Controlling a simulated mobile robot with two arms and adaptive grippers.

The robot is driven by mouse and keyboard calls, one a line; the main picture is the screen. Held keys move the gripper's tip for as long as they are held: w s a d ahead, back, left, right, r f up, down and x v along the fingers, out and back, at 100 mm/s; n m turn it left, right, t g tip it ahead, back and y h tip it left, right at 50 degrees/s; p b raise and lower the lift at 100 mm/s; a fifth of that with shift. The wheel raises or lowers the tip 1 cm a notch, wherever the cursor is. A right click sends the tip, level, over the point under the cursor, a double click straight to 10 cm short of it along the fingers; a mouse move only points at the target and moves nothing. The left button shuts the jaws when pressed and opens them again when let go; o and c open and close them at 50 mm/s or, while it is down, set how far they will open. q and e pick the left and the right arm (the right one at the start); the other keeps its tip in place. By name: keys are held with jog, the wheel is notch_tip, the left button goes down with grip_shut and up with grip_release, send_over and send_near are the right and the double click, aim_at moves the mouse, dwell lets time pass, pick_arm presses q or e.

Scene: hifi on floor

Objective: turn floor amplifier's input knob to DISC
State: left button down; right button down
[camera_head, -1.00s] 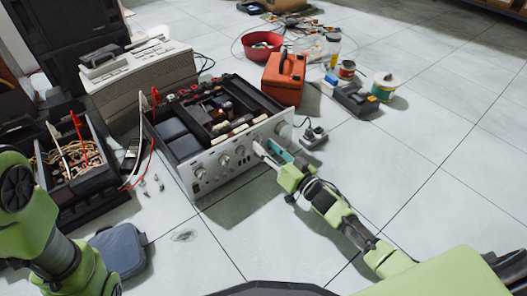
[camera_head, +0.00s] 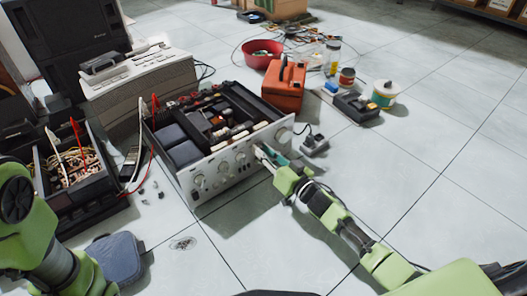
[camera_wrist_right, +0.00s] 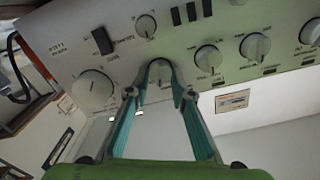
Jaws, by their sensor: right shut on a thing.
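The floor amplifier (camera_head: 222,165) stands on the tiles with its lid off and its silver front panel facing me. A row of round knobs runs along the panel. My right gripper (camera_head: 262,154) is at the right part of the panel. In the right wrist view, its teal fingers (camera_wrist_right: 160,88) close around a small round silver knob (camera_wrist_right: 160,72), one finger on each side. The fingers hide part of this knob and any lettering near it, so I cannot read its setting. A large knob (camera_wrist_right: 93,90) is left of it. My left arm shows at the left, but its gripper is out of view.
An orange case (camera_head: 284,86) stands behind the amplifier's right end. A small grey device (camera_head: 314,143) lies near my right gripper. An open box of wires (camera_head: 72,170) is at the left, and a blue-grey pouch (camera_head: 117,258) lies in front.

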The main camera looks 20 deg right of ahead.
jog(key=shift+s+a+f+n+p, duration=0.1)
jog(key=shift+n+p, duration=0.75)
jog(key=shift+n, duration=1.5)
jog(key=shift+a+n+p, duration=0.1)
jog(key=shift+n+p, duration=0.75)
jog(key=shift+n, duration=1.45)
jog(key=shift+s+a+f+n+p, duration=0.1)
jog(key=shift+n+p, duration=0.75)
jog(key=shift+n, duration=1.5)
jog(key=c, duration=1.8)
grip_release()
jog(key=v, duration=1.2)
jog(key=shift+r, duration=0.1)
